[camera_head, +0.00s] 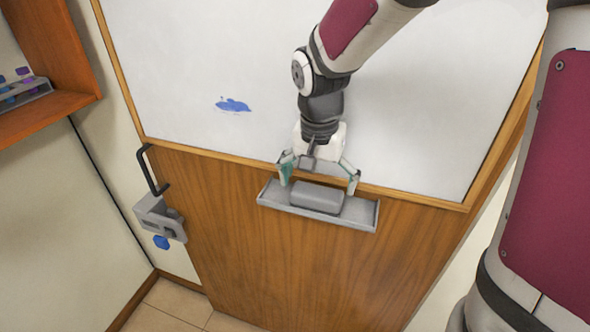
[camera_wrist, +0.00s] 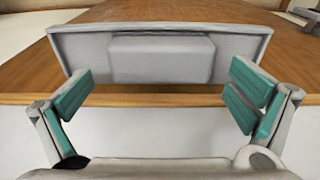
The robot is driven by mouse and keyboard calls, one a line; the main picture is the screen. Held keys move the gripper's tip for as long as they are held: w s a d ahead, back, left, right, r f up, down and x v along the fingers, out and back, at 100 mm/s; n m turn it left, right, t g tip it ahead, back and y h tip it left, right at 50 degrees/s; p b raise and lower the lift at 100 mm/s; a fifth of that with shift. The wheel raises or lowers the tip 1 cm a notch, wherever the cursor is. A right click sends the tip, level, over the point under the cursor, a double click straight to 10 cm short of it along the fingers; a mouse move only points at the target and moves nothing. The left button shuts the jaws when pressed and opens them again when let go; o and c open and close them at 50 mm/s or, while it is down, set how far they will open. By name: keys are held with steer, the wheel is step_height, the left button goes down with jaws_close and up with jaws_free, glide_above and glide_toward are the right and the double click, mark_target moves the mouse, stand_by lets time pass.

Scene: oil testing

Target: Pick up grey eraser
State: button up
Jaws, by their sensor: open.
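The grey eraser (camera_head: 317,197) is a rounded block lying in a grey tray (camera_head: 368,215) fixed to the wooden panel below the whiteboard. My gripper (camera_head: 319,181) is open just above the tray, with one finger toward each end of the eraser. In the wrist view the eraser (camera_wrist: 161,58) sits in the middle of the tray (camera_wrist: 80,50), ahead of my gripper (camera_wrist: 158,95). The teal finger pads are spread wider than the eraser, and nothing is between them. I cannot tell whether a fingertip touches the tray.
The whiteboard (camera_head: 200,60) with a blue mark (camera_head: 233,104) is behind my arm. A black handle (camera_head: 150,170) and a grey latch (camera_head: 160,217) with a blue knob (camera_head: 161,242) are at the left. A wooden shelf (camera_head: 50,115) holds small coloured items in a rack. Tray space is free beside the eraser.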

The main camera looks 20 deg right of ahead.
mark_target(317, 191)
steer(key=shift+w+d+f, duration=0.1)
steer(key=shift+w+f, duration=0.1)
steer(key=shift+f, duration=1.6)
steer(key=c, duration=0.9)
steer(key=shift+r, duration=0.1)
steer(key=shift+w+r, duration=0.1)
steer(key=shift+r, duration=0.45)
step_height(317, 191, up, 2)
steer(key=shift+r, duration=0.1)
steer(key=s, duration=0.5)
steer(key=s+a+r, duration=0.1)
steer(key=s, duration=1)
steer(key=shift+a+r, duration=0.3)
steer(key=shift+a, duration=0.05)
